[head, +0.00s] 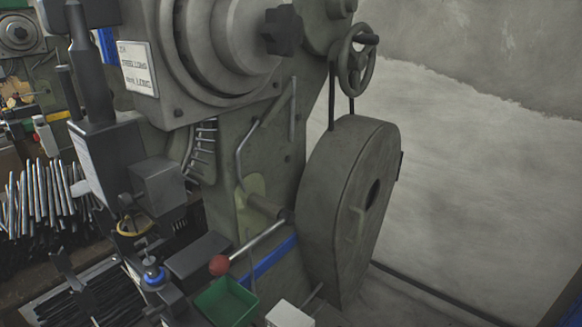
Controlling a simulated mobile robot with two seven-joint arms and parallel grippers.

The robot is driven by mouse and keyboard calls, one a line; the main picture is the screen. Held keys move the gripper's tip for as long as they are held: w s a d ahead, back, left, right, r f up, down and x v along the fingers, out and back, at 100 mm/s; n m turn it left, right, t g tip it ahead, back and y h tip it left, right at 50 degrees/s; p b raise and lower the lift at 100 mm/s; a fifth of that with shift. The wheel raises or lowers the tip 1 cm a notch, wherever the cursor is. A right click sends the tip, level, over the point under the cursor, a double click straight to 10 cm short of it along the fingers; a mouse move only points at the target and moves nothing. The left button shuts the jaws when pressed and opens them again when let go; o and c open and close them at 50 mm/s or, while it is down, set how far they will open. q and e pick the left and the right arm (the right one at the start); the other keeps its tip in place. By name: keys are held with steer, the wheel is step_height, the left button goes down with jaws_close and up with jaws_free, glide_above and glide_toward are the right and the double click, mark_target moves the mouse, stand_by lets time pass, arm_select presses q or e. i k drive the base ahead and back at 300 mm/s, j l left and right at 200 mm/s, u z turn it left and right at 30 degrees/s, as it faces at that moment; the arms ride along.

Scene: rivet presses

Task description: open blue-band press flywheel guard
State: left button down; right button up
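The press with the blue band (271,260) on its lower frame fills the middle of the view. Its flywheel guard (333,205) is a large round grey drum cover on the right side of the press. The guard's outer face has a dark round hole and a small pale handle (357,225). The guard appears shut, with no gap showing along its rim. The flywheel itself is hidden. I cannot make out either of my grippers in the head view.
A spoked handwheel (356,60) sits above the guard. A lever with a red knob (219,265) sticks out in front, over a green bin (226,302). A white box (289,314) is beside the bin. Metal rods (40,200) stand at left. The right side looks clear.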

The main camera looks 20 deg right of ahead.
mark_target(358, 230)
steer(key=l+z, duration=0.1)
steer(key=z, duration=0.4)
steer(key=l+z, duration=0.15)
steer(key=z, duration=0.85)
steer(key=i+l+z, duration=0.1)
steer(key=z, duration=0.4)
steer(key=i+l+z, duration=0.1)
steer(key=z, duration=0.4)
steer(key=i, duration=0.2)
steer(key=i+u, duration=0.45)
steer(key=i+z, duration=0.4)
steer(key=z, duration=0.2)
steer(key=u, duration=0.4)
steer(key=i+l+u, duration=0.1)
steer(key=u, duration=0.35)
steer(key=i+u, duration=0.1)
steer(key=u, duration=0.3)
steer(key=l+u, duration=0.15)
steer(key=u, duration=0.3)
steer(key=i+l+u, duration=0.1)
steer(key=u, duration=0.3)
steer(key=l+u, duration=0.1)
steer(key=u, duration=0.3)
